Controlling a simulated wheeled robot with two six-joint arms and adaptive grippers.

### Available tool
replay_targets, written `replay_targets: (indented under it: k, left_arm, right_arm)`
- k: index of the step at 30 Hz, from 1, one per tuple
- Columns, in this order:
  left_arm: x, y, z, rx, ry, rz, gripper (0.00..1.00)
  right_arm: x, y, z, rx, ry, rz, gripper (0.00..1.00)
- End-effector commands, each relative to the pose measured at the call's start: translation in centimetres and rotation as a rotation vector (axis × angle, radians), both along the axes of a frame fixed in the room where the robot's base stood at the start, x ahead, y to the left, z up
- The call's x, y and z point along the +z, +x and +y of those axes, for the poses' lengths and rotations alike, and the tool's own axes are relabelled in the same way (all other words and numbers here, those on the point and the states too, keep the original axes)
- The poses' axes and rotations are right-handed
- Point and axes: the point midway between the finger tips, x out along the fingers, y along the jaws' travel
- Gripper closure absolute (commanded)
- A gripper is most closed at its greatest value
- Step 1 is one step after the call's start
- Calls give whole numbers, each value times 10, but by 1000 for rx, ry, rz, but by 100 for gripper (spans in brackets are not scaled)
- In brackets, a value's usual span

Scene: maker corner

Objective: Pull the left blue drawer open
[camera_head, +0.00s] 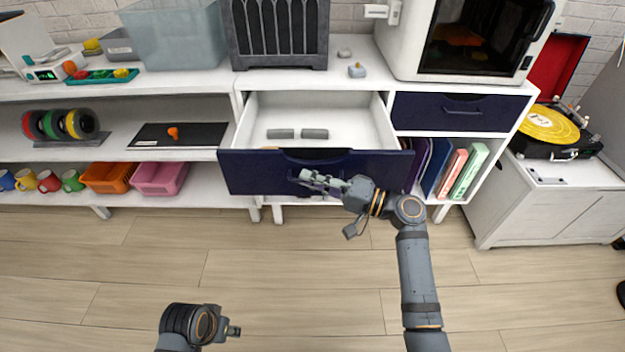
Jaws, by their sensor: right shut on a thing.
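The left blue drawer (250,172) is pulled well out of the white cabinet. My left arm's wrist (195,324) is low in the picture, over the floor and away from the drawer. Its fingers cannot be made out.
A second blue drawer (420,109) to the right is closed. Below it stand coloured folders (470,170). A white microwave (405,40) and a dark slatted box (234,45) stand on top. Orange and pink bins (160,182) sit at left. The wooden floor in front is clear.

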Motion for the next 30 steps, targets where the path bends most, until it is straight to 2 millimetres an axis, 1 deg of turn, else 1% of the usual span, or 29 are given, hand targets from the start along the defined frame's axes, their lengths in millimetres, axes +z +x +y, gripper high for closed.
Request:
replay_targets:
  k: [6,7,11,12,19,21,23,26,30]
  left_arm:
    - [1,2,0,0,0,-4,60]
    - [1,2,0,0,0,-4,60]
    - [1,2,0,0,0,-4,60]
    - [1,2,0,0,0,-4,60]
    - [0,0,0,-1,1,0,60]
    - [-1,-2,0,-1,1,4,60]
    - [-1,-1,0,-1,1,3,60]
    - [0,-1,0,-1,1,2,60]
    - [0,0,0,0,1,1,60]
  right_arm:
    - [0,0,0,0,-1,0,100]
    - [0,0,0,-1,-1,0,87]
    - [0,0,0,-1,0,0,69]
    - [0,0,0,-1,0,0,68]
    - [0,0,0,-1,0,0,68]
    - [-1,-1,-3,-1,-2,1,68]
    - [-2,-3,-9,-3,-3,0,68]
    - [-4,-11,-27,-1,-7,1,68]
    - [-7,-24,-60,-1,-9,2,68]
